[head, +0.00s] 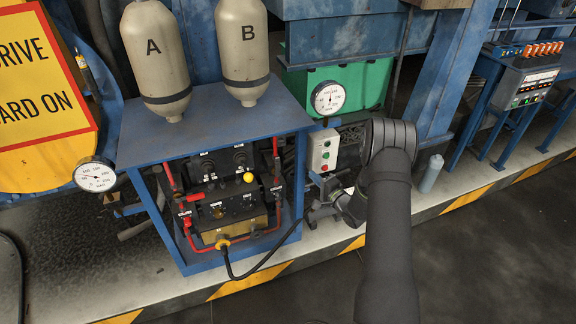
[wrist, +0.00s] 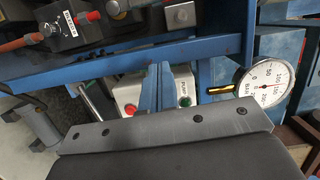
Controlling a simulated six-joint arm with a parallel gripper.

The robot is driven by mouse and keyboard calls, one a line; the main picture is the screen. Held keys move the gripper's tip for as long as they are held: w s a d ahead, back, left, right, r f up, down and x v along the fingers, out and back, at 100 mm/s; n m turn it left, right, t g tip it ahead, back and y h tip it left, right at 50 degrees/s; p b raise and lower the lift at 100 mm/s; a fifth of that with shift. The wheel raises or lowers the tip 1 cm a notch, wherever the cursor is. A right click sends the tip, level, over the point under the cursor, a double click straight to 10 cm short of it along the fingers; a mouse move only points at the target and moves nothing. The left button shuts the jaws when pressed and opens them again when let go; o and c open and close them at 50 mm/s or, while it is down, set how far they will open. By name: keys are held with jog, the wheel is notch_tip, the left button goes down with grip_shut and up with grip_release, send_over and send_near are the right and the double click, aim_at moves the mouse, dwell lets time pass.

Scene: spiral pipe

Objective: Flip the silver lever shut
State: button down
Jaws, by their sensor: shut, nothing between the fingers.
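My gripper (head: 318,208) is beside the right side of the blue cabinet, below the button box, in the head view. In the wrist view its narrow fingers (wrist: 159,88) are close together with nothing between them. A short silver rod (wrist: 94,100) shows left of the fingers, apart from them, beside the button box. It may be the silver lever, but I cannot tell for sure. In the head view I cannot make out the lever clearly; my gripper and wrist partly cover that spot.
The white button box (head: 322,150) has red and green buttons. A round gauge (head: 329,97) stands above it, and right of my fingers in the wrist view (wrist: 265,86). The blue cabinet (head: 215,115) carries tanks A and B. Open floor (head: 480,255) lies at the right.

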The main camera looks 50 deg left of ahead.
aim_at(298, 162)
jog(key=shift+s+a+r, duration=0.1)
jog(key=shift+a, duration=0.05)
jog(key=a, duration=0.3)
jog(key=w+a, duration=0.1)
jog(key=a, duration=0.5)
jog(key=shift+w+a, duration=0.15)
jog(key=shift+a, duration=0.15)
jog(key=s, duration=0.1)
jog(key=s+a, duration=0.1)
jog(key=s, duration=0.1)
jog(key=shift+s+a, duration=0.3)
jog(key=shift+a, duration=0.1)
jog(key=shift+s+a, duration=0.1)
jog(key=shift+s, duration=0.15)
